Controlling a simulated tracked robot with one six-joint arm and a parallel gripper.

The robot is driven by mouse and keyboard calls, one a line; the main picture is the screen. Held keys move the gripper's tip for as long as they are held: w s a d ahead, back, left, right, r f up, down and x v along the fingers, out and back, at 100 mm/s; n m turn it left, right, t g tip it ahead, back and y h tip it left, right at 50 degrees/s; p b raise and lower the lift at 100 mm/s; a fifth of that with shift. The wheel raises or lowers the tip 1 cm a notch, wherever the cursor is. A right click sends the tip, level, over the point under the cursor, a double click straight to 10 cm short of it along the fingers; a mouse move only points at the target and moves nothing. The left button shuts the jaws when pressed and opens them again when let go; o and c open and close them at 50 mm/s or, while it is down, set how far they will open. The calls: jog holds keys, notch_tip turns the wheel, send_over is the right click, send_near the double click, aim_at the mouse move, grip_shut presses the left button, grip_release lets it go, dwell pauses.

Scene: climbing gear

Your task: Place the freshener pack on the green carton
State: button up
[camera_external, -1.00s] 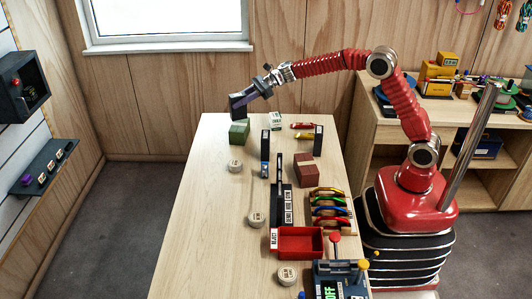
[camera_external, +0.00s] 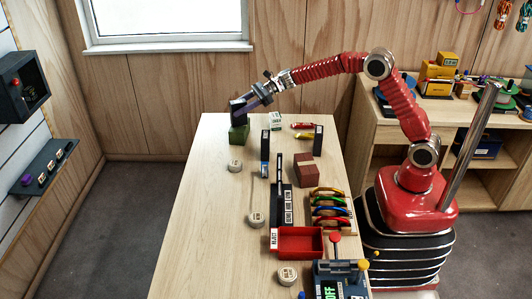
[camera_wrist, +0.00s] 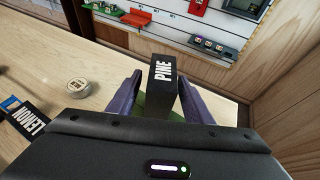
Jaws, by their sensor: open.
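A dark freshener pack lettered PINE (camera_wrist: 163,84) stands between the fingers of my gripper (camera_wrist: 160,104) in the wrist view. The same pack (camera_external: 237,110) shows in the outside view on top of the green carton (camera_external: 238,135), seemingly touching it. The carton sits at the far left of the table. My gripper (camera_external: 248,101) is open around the pack, with a gap at the left finger in the wrist view. Little of the carton's top (camera_wrist: 142,115) shows; the pack hides the rest.
A dark box lettered LEMON (camera_wrist: 30,122) and a round pale disc (camera_wrist: 78,88) lie left in the wrist view. The left table strip is mostly clear.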

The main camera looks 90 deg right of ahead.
jog(key=shift+r, duration=0.1)
jog(key=shift+r, duration=0.1)
jog(key=v, duration=1.2)
dwell(0.5)
jog(key=s+a+r+n+g, duration=0.1)
jog(key=s+a+n+g, duration=0.5)
jog(key=s+a+n, duration=1.25)
jog(key=s+a+f+n+h, duration=0.2)
jog(key=s+n, duration=0.4)
jog(key=s, duration=0.4)
jog(key=s+a+f+n+g+h, duration=0.1)
jog(key=s+a+f+n+h, duration=0.2)
jog(key=s+n, duration=0.4)
jog(key=s, duration=0.3)
jog(key=shift+s, duration=0.2)
